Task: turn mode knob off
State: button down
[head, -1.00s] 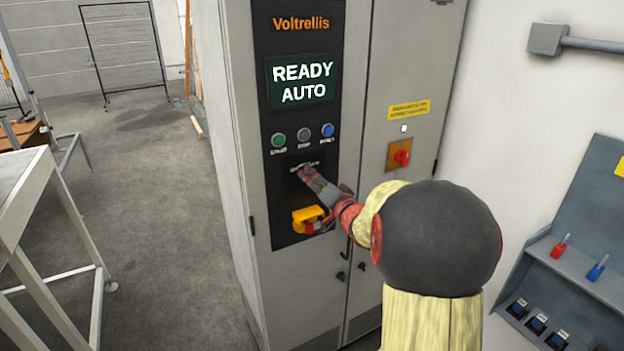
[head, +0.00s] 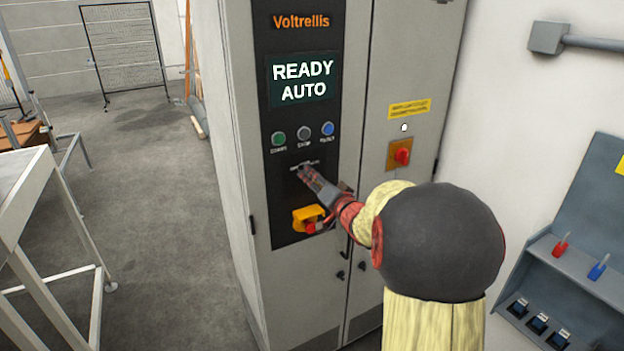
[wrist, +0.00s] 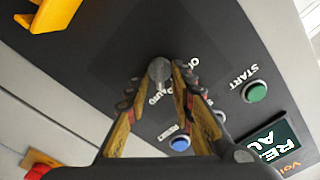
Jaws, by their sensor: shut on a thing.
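The mode knob (wrist: 159,70) shows in the wrist view as a small grey knob on the dark control panel. My gripper (wrist: 158,80) is at the knob, with one finger on either side, shut on it. Part of the label around the knob shows beside the fingers. In the head view my gripper (head: 304,172) reaches the panel just below the row of buttons and hides the knob. The display (head: 303,79) above reads READY AUTO.
A green button (head: 278,139), a grey button (head: 304,134) and a blue button (head: 328,129) sit above the knob. A yellow-backed red emergency stop (head: 308,220) is just below my gripper. A red switch (head: 402,156) is on the right door.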

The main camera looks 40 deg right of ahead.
jog(key=n+b, duration=0.2)
jog(key=n, duration=0.2)
jog(key=shift+a, duration=0.15)
jog(key=shift+w+a+f+n+b, duration=0.15)
jog(key=shift+n+b, duration=1.45)
jog(key=shift+n, duration=0.8)
jog(key=shift+s+a+r+n+b, duration=0.15)
jog(key=shift+n+b, duration=1.45)
jog(key=shift+n, duration=0.8)
jog(key=shift+w+a+f+n+b, duration=0.15)
jog(key=shift+n+b, duration=1.45)
jog(key=shift+n, duration=0.8)
jog(key=c, duration=1.6)
grip_release()
